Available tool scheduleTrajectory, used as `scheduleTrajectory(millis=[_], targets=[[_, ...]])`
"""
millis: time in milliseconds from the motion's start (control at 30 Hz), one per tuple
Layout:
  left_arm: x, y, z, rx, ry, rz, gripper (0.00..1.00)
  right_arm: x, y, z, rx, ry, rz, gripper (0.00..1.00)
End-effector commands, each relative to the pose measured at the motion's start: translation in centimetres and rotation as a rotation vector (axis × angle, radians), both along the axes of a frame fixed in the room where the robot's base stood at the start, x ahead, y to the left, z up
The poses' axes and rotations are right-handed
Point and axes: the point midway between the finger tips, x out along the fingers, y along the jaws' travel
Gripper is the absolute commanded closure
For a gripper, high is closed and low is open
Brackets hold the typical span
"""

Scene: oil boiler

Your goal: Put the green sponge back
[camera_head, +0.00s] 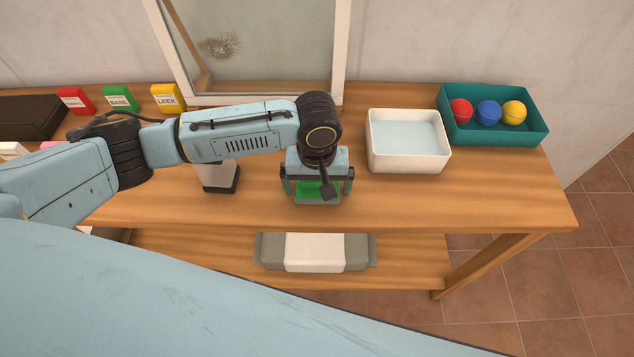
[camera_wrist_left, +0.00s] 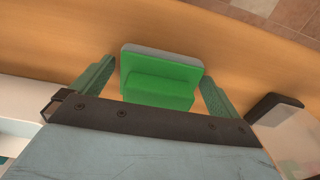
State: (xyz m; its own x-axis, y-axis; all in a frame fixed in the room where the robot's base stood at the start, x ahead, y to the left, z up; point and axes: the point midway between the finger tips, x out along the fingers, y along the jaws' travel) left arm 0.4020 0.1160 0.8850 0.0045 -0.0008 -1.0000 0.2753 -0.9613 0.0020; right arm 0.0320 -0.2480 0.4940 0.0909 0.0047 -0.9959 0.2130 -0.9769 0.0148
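The green sponge (camera_head: 305,187) is at the front edge of the table, mostly hidden under my left gripper in the head view. In the left wrist view the green sponge (camera_wrist_left: 158,85) shows as a green block with a stepped face and a pale grey far edge. My left gripper (camera_head: 317,190) is over it, pointing down. Its two fingers (camera_wrist_left: 157,80) stand on either side of the sponge, spread, with a visible gap at least on the left side. Whether the sponge lies in a holder cannot be told. My right gripper is not in view.
A white basin (camera_head: 408,160) stands right of the gripper, with a teal tray (camera_head: 497,132) of colored balls behind it. A white object with a dark base (camera_head: 220,177) stands close left. A framed pane (camera_head: 250,101) and seed packets stand behind. A lower shelf holds a grey-white bundle (camera_head: 314,252).

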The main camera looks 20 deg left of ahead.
Motion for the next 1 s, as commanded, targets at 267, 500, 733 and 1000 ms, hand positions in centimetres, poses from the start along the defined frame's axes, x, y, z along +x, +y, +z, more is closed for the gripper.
scheduleTrajectory(millis=[267, 500, 733, 1000], targets=[[0.0, 0.0, 1.4, -0.001, -0.001, -0.001, 0.0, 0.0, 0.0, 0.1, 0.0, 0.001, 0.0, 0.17], [0.1, 0.0, 6.5, -0.002, -0.003, 0.0, 0.0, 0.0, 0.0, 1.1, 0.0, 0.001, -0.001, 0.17], [0.0, 0.0, 10.7, -0.002, -0.002, 0.0, 0.0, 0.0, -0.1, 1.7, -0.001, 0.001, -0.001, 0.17], [0.0, 0.0, 12.4, -0.001, 0.0, 0.001, 0.0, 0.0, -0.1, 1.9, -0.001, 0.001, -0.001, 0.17]])
